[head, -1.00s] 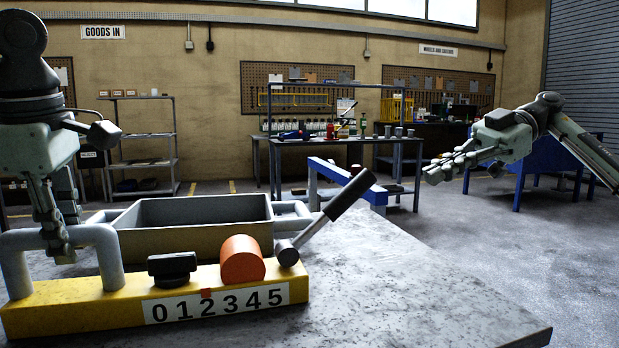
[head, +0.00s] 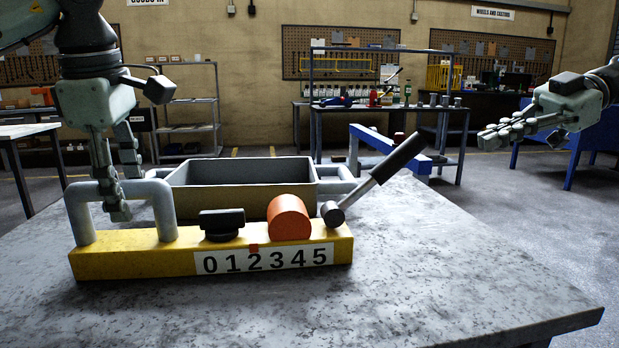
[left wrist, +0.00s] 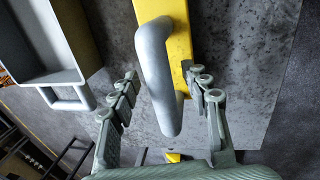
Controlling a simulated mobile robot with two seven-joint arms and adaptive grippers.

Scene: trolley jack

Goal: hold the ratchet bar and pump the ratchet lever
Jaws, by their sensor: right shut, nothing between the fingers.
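The yellow ratchet bar (head: 130,263) lies on the grey table, with a 0-to-5 scale on its front and a grey hoop handle (head: 82,215) at its left end. The ratchet lever (head: 385,172), with a black grip, leans up to the right from the bar's right end. My left gripper (head: 122,192) points down at the hoop. In the left wrist view its fingers (left wrist: 163,90) are apart on either side of the hoop handle (left wrist: 158,75), with gaps visible. My right gripper (head: 486,140) is shut and empty, raised to the right of the lever, apart from it.
An orange cylinder (head: 289,217) and a black knob (head: 222,223) sit on the bar. A grey open tray (head: 240,172) stands just behind it. A blue beam (head: 390,150) is behind the lever. The table's right front (head: 460,285) is clear.

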